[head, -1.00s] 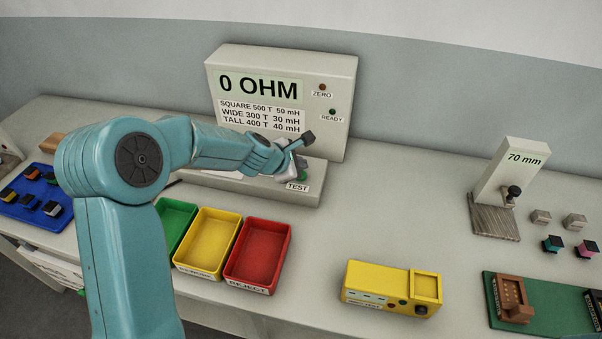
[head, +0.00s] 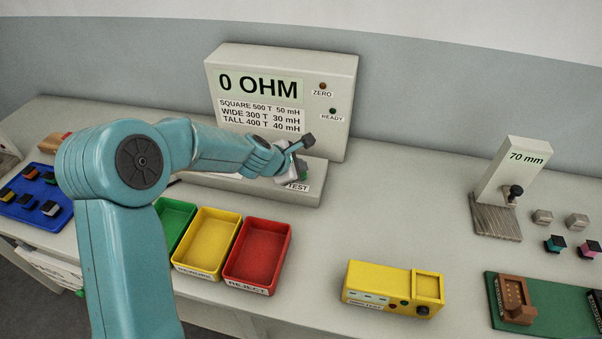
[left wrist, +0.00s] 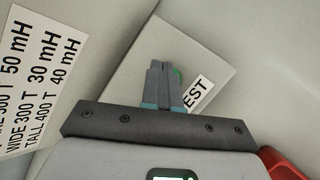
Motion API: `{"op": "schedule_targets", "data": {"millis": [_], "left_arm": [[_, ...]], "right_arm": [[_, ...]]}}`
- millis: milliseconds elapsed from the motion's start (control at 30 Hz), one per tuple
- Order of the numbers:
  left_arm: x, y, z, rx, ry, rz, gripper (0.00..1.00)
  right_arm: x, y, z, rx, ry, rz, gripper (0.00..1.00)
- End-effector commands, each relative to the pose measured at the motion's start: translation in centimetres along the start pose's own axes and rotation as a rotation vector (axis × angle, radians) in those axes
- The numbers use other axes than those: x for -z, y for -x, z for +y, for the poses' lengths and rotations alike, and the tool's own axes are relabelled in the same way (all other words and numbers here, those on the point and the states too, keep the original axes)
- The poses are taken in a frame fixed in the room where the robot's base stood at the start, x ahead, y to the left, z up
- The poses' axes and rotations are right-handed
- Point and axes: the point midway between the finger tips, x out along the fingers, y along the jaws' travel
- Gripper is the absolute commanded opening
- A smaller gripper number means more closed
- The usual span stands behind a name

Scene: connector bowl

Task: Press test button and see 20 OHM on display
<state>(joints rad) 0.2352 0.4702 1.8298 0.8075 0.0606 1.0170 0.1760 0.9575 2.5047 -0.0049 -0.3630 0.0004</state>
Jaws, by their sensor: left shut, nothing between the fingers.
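The grey meter (head: 281,75) stands at the back with its display (head: 258,88) reading "0 OHM". Its base ledge (head: 308,203) carries a label "TEST" (head: 298,187), partly covered by my gripper. The green test button shows only as a sliver (left wrist: 177,76) beside my fingertips in the left wrist view; the rest is hidden behind them. My left gripper (head: 300,172) is shut and empty, its fingertips over or at the button, also seen in the left wrist view (left wrist: 164,68). I cannot tell whether they touch it. My right gripper is out of view.
Green (head: 170,226), yellow (head: 207,243) and red (head: 258,256) bins stand in front of the meter. A yellow box (head: 380,286) lies to their right. A 70 mm gauge (head: 510,180) stands at the right.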

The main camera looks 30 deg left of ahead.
Motion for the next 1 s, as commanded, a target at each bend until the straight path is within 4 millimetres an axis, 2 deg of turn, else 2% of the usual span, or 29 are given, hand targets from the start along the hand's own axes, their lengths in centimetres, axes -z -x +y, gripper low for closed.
{"op": "schedule_targets", "data": {"millis": [1000], "left_arm": [[0.52,-0.69,-0.53,0.001,0.000,0.000,0.00]], "right_arm": [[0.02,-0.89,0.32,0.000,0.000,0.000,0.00]]}}
